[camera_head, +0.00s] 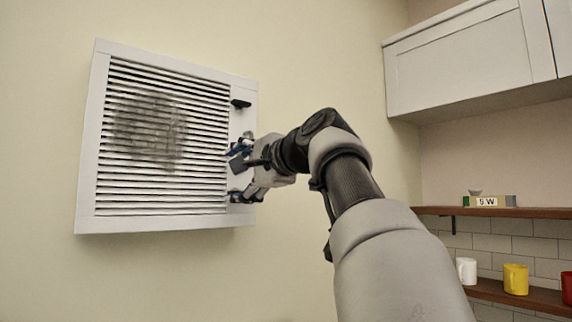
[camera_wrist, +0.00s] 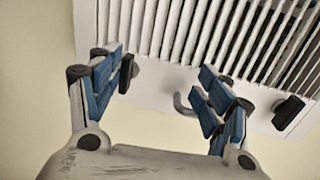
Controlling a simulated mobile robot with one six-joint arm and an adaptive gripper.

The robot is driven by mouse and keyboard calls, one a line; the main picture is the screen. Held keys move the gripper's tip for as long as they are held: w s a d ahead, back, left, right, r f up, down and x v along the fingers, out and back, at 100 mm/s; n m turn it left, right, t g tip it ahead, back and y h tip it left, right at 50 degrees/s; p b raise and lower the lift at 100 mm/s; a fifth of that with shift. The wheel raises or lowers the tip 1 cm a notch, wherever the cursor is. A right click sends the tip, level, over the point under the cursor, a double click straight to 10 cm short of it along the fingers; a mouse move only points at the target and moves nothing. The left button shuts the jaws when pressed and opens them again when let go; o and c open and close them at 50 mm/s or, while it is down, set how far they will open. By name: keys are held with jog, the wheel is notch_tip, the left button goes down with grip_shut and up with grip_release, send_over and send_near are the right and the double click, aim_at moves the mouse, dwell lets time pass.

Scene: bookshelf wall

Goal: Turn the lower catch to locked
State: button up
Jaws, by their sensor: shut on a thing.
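A white louvred panel (camera_head: 88,150) hangs on the wall, and its slats fill the top of the wrist view (camera_wrist: 85,20). The upper black catch (camera_head: 240,103) sticks out near its right edge, clear of my gripper; it shows at right in the wrist view (camera_wrist: 288,112). The lower catch (camera_wrist: 126,73) is a dark bar against my left-hand finger in the wrist view; in the head view it is mostly hidden. My gripper (camera_wrist: 163,90) is at the panel's right edge, shut on the lower catch, though its fingers look well spread. A grey hook handle (camera_wrist: 184,103) shows between them.
White cupboards (camera_head: 470,60) hang at upper right. Wooden shelves (camera_head: 540,212) below hold a white mug (camera_head: 467,270), a yellow mug (camera_head: 515,279) and a red one (camera_head: 567,287). The wall around the panel is bare.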

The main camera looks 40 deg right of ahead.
jog(key=shift+s+r, duration=1)
jog(key=shift+s, duration=0.15)
jog(key=shift+c, duration=1)
jog(key=shift+t, duration=0.3)
jog(key=s, duration=0.2)
jog(key=s+d, duration=0.1)
jog(key=s, duration=0.1)
jog(key=shift+r+b, duration=0.25)
jog(key=shift+b, duration=0.15)
jog(key=c, duration=0.4)
jog(key=shift+o, duration=0.2)
jog(key=s+b, duration=0.3)
jog(key=s, duration=0.8)
jog(key=shift+s+f, duration=0.2)
jog(key=shift+f, duration=0.2)
jog(key=shift+w, duration=0.1)
